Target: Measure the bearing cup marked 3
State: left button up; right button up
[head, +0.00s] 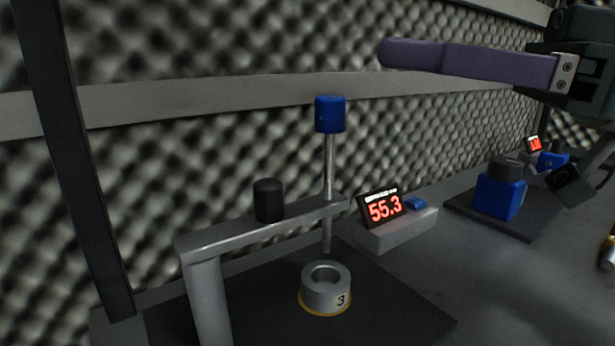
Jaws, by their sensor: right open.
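The bearing cup marked 3 (341,300) is a short grey ring with an open bore. It sits upright on a yellow ring (313,311) on a dark base plate (262,318). A metal spindle (329,168) with a blue knob (330,115) passes down through a grey bracket arm (262,228). Its lower end shows just above the cup's bore, seemingly apart from it. A display (385,207) beside the plate reads 55.3. My right gripper (470,63) is at upper right, a purple finger pointing left, well away from cup and knob. It is open and holds nothing visible. My left gripper is out of view.
A black cylinder (268,200) stands on the bracket arm. A dark post (75,160) rises at left. A blue block (500,195) with a dark round piece on top (506,168) stands at right. A foam wall (230,45) closes the back.

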notch_tip(320, 180, down, 3)
jog(key=g+b, duration=0.1)
send_over(328, 181)
jog(key=a, duration=0.3)
jog(key=shift+w+h, duration=0.4)
jog(key=shift+w, duration=0.05)
jog(key=shift+f, duration=0.1)
grip_shut()
